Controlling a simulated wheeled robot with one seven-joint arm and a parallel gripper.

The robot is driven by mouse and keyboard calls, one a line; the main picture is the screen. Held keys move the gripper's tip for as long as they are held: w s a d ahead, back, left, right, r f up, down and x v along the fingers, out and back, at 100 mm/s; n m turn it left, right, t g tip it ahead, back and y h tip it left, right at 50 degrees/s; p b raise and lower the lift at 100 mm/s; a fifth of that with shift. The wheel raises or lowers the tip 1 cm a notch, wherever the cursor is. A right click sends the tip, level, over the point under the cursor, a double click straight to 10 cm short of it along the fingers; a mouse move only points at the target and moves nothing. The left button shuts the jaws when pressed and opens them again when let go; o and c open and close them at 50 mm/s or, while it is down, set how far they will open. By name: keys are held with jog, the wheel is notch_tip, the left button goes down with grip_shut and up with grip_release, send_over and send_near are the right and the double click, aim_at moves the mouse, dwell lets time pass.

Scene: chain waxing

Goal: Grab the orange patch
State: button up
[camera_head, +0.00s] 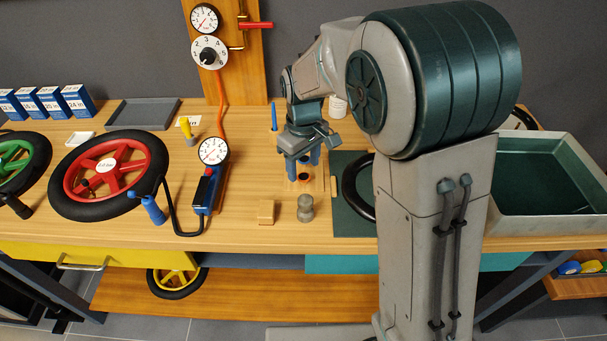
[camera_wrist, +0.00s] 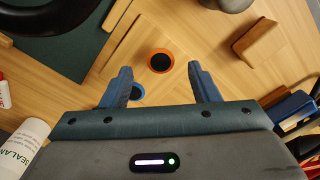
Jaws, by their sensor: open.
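The orange patch (camera_wrist: 160,61), a black disc with an orange rim, lies flat on the wooden surface in the wrist view. It also shows small in the head view (camera_head: 304,177), just below my gripper's fingers. My gripper (camera_wrist: 163,86) is open, with one blue finger on each side and nothing between them. The fingers point down, and the patch lies in line with the gap, a little beyond the fingertips in the picture. In the head view my gripper (camera_head: 303,166) hangs over the patch; the exact height is unclear. A blue-rimmed patch (camera_wrist: 137,92) is partly hidden by the left finger.
A wooden block (camera_head: 266,211) and a grey metal piece (camera_head: 305,208) stand in front of my gripper. A green mat (camera_head: 350,222) lies to the right. The pressure gauge (camera_head: 213,151) with its pump is left. A sealant bottle (camera_wrist: 22,148) stands nearby.

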aim_at(304, 177)
jog(key=shift+s+f, duration=0.1)
jog(key=shift+f, duration=0.65)
jog(key=shift+f, duration=0.25)
jog(key=shift+c, duration=0.3)
jog(key=c, duration=1)
